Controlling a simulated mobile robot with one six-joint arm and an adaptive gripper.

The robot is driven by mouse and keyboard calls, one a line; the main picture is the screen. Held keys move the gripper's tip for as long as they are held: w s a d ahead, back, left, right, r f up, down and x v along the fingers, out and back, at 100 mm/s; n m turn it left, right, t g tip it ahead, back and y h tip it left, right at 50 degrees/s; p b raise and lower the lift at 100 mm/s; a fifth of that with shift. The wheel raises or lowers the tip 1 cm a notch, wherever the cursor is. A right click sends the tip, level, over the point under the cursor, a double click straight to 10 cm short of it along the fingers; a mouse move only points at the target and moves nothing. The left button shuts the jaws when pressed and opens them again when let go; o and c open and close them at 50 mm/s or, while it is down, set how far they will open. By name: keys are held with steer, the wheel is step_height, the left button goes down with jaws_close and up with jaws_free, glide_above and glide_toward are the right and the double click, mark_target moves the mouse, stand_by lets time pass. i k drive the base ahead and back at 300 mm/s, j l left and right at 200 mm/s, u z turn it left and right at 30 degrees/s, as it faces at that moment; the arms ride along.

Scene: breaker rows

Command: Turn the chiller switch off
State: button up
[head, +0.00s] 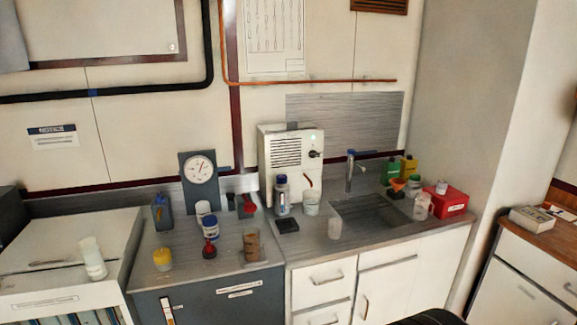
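A white box-shaped unit (276,176) with a slotted vent stands on the counter against the back wall, left of the sink. It looks like the chiller, but I cannot read a label on it. A black knob-like switch (315,154) sits on its front at the upper right. A small greenish light (313,138) shows above the switch. The switch is too small to tell which way it is turned. A red-brown spout or lever is lower on the unit's front. My gripper is not in view.
A blue-capped bottle (281,195), a beaker (311,203) and a black block (287,225) stand in front of the unit. A clear cup (335,228) is near the counter's front. The sink (376,215) and tap (350,172) are to the right.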

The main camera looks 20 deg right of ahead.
mark_target(313, 153)
steer(key=i+l, duration=0.15)
steer(key=l, duration=0.25)
steer(key=i+l, duration=0.15)
steer(key=l, duration=0.2)
steer(key=i+l, duration=0.15)
steer(key=l, duration=0.25)
steer(key=i+l, duration=0.15)
steer(key=l, duration=0.2)
steer(key=i+l, duration=0.15)
steer(key=l, duration=0.25)
steer(key=i+l, duration=0.15)
steer(key=l, duration=0.2)
steer(key=i+l, duration=0.15)
steer(key=l, duration=0.25)
steer(key=i+l, duration=0.2)
steer(key=l, duration=0.15)
steer(key=u, duration=0.05)
